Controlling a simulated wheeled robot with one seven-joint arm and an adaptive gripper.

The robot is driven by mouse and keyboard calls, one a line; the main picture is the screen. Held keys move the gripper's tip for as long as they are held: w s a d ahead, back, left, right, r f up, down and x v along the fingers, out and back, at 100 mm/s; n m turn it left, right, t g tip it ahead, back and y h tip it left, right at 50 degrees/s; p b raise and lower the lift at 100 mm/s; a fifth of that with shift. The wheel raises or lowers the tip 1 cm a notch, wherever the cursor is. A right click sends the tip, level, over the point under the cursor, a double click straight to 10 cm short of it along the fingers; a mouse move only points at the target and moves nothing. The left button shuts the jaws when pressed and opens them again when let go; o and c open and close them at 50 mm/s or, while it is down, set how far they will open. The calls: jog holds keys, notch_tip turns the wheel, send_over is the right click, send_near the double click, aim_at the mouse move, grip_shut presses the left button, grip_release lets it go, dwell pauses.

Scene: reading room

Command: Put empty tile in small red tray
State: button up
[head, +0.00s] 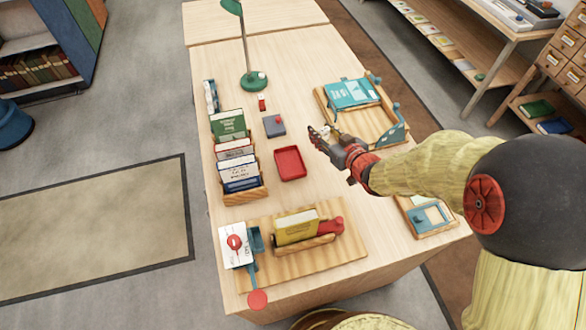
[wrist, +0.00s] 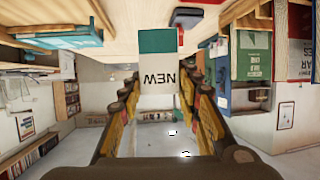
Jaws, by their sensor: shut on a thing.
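The small red tray (head: 290,163) lies empty on the table, in the middle of the head view. My gripper (head: 323,136) is above the table, to the right of the red tray and apart from it. In the wrist view my gripper (wrist: 163,88) is shut on a pale tile (wrist: 160,93), which sits between the fingertips. The tile's visible face carries the upside-down word "NEW", and a teal area adjoins it above. In the head view the tile is too small to read. No blank-faced tile can be made out.
A grey-blue block (head: 274,126) and a small red item (head: 262,103) lie beyond the red tray. A book rack (head: 243,196) stands to its left. A wooden tray (head: 375,125) with a teal book is at right. A wooden board (head: 335,255) with books is nearer.

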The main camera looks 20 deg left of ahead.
jog(key=s+a+n+g+y+b, duration=0.15)
jog(key=s+a, duration=0.25)
jog(key=a, duration=0.4)
jog(key=n+g+b, duration=0.1)
jog(key=b, duration=0.3)
send_over(291, 165)
notch_tip(291, 165, down, 10)
jog(key=shift+f, duration=0.1)
jog(key=shift+s, duration=0.1)
jog(key=shift+f, duration=0.15)
jog(key=o, duration=1.3)
